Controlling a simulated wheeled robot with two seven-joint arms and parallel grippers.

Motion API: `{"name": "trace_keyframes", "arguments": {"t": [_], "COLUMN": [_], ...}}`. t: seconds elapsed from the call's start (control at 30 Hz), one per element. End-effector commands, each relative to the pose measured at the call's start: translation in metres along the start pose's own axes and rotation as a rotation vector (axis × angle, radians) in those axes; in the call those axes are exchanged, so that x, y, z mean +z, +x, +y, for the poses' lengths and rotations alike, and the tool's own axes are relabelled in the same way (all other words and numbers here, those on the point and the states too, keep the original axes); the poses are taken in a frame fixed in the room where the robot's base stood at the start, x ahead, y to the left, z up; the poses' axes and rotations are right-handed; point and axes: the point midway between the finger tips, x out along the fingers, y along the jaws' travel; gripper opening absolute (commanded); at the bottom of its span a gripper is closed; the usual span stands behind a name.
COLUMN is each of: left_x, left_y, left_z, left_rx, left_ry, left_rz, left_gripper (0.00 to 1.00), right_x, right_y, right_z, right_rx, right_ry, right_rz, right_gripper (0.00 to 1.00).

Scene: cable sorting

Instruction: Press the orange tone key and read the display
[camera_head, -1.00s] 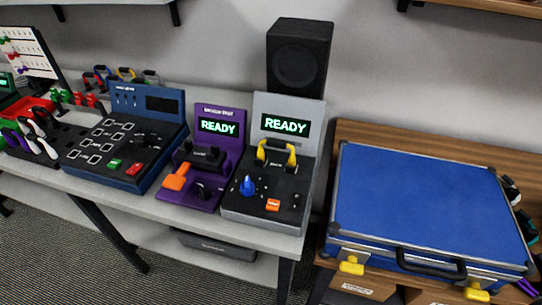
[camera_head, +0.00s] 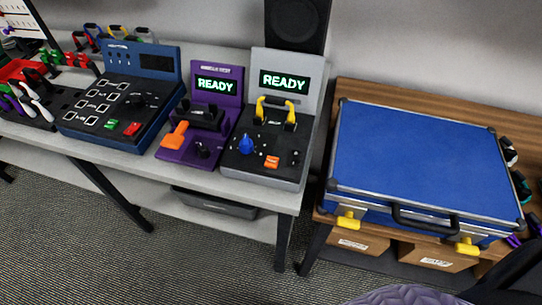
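A grey tester (camera_head: 262,173) stands on the light bench. Its small square orange key (camera_head: 271,162) is on the front panel, between a blue knob (camera_head: 246,144) and a small black control (camera_head: 295,157). Its display (camera_head: 284,82) on the upright back reads READY in green letters. Neither of my grippers is in view, and nothing covers the orange key.
A blue console (camera_head: 156,86) stands further left on the bench. A black speaker (camera_head: 296,23) is behind the grey tester. A blue case (camera_head: 420,155) lies shut on a wooden cabinet to the right. A rounded patterned thing (camera_head: 405,296) shows at the bottom edge.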

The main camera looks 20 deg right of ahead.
Motion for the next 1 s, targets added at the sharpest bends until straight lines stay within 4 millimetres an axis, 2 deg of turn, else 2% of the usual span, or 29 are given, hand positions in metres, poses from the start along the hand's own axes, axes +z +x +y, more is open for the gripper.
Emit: {"name": "trace_keyframes", "arguments": {"t": [0.33, 0.7, 0.73, 1.0], "left_x": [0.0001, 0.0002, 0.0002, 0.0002], "left_y": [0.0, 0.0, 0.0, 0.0], "left_z": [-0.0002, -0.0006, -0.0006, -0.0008], "left_rx": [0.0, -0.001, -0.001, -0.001], "left_ry": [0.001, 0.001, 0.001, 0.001], "left_rz": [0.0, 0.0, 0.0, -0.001], "left_gripper": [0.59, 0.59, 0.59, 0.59], "right_x": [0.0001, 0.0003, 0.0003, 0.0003], "right_y": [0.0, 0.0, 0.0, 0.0], "right_z": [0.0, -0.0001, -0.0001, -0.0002], "right_rx": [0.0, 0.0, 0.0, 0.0], "right_ry": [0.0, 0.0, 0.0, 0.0], "right_rz": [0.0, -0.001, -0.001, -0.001], "right_gripper": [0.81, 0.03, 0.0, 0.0]}}
